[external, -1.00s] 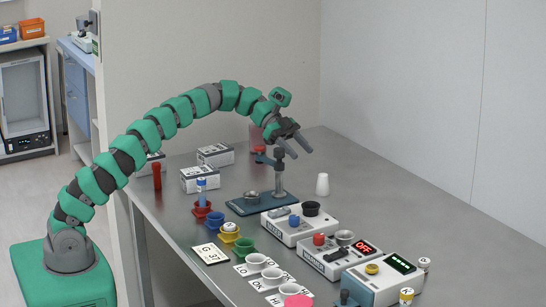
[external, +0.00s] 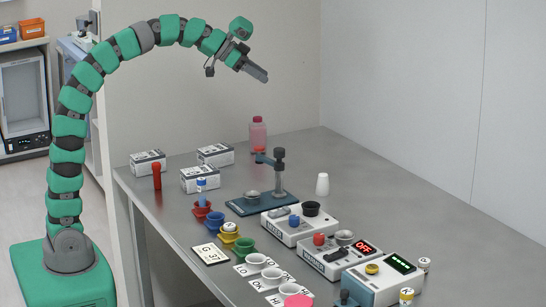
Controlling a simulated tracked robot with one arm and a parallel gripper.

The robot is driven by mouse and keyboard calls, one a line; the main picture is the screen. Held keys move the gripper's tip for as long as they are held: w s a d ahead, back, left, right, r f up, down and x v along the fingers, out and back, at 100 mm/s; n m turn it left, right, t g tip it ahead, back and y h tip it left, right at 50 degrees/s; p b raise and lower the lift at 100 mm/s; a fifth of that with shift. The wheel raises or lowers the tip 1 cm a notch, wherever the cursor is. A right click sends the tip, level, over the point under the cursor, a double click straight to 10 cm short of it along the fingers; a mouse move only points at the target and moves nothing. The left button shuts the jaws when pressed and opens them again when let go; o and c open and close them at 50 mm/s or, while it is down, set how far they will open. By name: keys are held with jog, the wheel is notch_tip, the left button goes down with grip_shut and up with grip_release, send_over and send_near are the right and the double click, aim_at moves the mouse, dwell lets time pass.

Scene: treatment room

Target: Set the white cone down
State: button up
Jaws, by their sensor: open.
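The white cone (external: 322,184) stands upright on the bare metal table (external: 420,215), right of the blue-based stand and near the middle of the table. It looks like a small tapered cup with its narrow end up. My gripper (external: 262,76) is raised high above the back of the table, up and to the left of the cone and well apart from it. It is open, and nothing shows between its fingers.
A blue-based stand with a grey post (external: 279,175) is left of the cone. White devices (external: 290,227) stand in front of it. White boxes (external: 207,179), a red cylinder (external: 157,177) and a pink bottle (external: 258,133) are behind. The table's right side is clear.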

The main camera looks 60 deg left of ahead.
jog(key=s+a+r+n+t+y, duration=0.2)
jog(key=s+r+t, duration=0.1)
jog(key=s+r, duration=0.4)
jog(key=s+a+r+n+t+y, duration=0.3)
jog(key=s+r, duration=0.5)
jog(key=s, duration=0.2)
jog(key=shift+s, duration=0.25)
jog(key=shift+r, duration=0.15)
notch_tip(320, 180, up, 7)
jog(key=p, duration=0.6)
jog(key=shift+f+p, duration=0.2)
jog(key=shift+p, duration=0.15)
